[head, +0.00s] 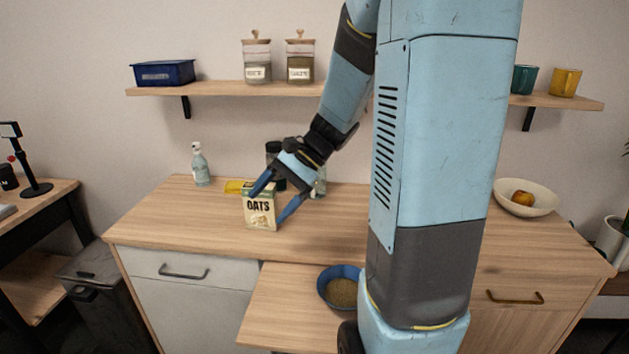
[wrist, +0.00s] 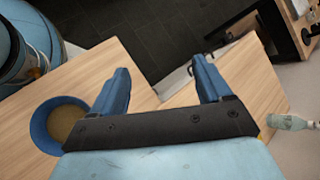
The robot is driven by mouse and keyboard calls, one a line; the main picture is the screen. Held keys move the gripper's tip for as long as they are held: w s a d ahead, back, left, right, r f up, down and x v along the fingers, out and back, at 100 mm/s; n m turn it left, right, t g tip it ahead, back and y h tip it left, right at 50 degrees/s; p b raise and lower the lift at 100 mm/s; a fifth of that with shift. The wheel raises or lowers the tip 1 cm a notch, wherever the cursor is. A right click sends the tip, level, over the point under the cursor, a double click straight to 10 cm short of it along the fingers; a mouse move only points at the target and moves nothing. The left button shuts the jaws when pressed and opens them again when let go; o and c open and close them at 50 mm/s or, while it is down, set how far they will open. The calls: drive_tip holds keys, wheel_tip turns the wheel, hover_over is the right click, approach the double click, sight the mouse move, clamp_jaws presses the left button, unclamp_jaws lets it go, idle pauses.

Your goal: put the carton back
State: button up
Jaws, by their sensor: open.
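The carton (head: 260,212), a cream box marked OATS with a green top, stands upright on the wooden counter in the head view. My gripper (head: 267,207) is open beside its upper right part. In the head view one finger crosses the carton's top and the other is just right of it. In the wrist view the space between my fingers (wrist: 160,68) shows only counter, its front edge and floor. The carton does not show there. I cannot tell whether a finger touches it.
A blue bowl (head: 342,287) sits on the lower pull-out board. A shelf (head: 215,90) holds a blue box (head: 163,73) and two jars. The counter's left front is clear.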

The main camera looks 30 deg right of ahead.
drive_tip(key=s+d+r+n+t+h, duration=0.3)
drive_tip(key=s+r+n+t+h, duration=0.2)
drive_tip(key=s+r+n+h, duration=0.4)
drive_tip(key=shift+s+r+n+t, duration=0.4)
drive_tip(key=shift+s+r+n, duration=0.3)
drive_tip(key=shift+s, duration=1.7)
